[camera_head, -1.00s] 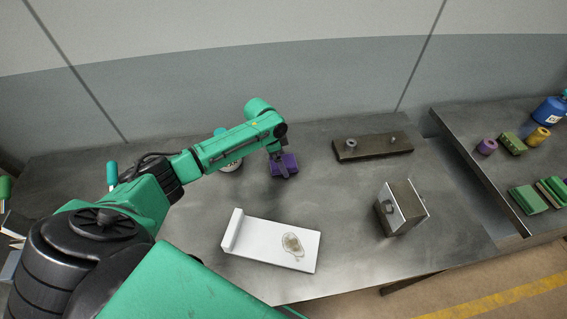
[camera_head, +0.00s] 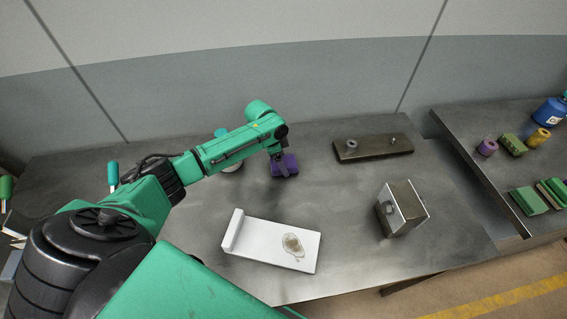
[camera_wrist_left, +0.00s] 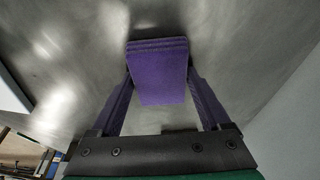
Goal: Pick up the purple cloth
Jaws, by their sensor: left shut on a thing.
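The purple cloth (camera_head: 287,165) is a folded, thick block at the back middle of the metal table (camera_head: 330,205). My left gripper (camera_head: 281,163) reaches down onto it from the left. In the left wrist view the cloth (camera_wrist_left: 160,75) sits between the two fingers of my left gripper (camera_wrist_left: 160,90), which are shut on its sides. I cannot tell whether the cloth is on the table or just above it. My right gripper does not show in any view.
A white board (camera_head: 262,240) with a raised left end and a brownish stain lies at the front. A metal box (camera_head: 405,208) stands to the right. A dark plate (camera_head: 372,148) with small fittings lies behind. A second table (camera_head: 500,170) at the right holds coloured blocks.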

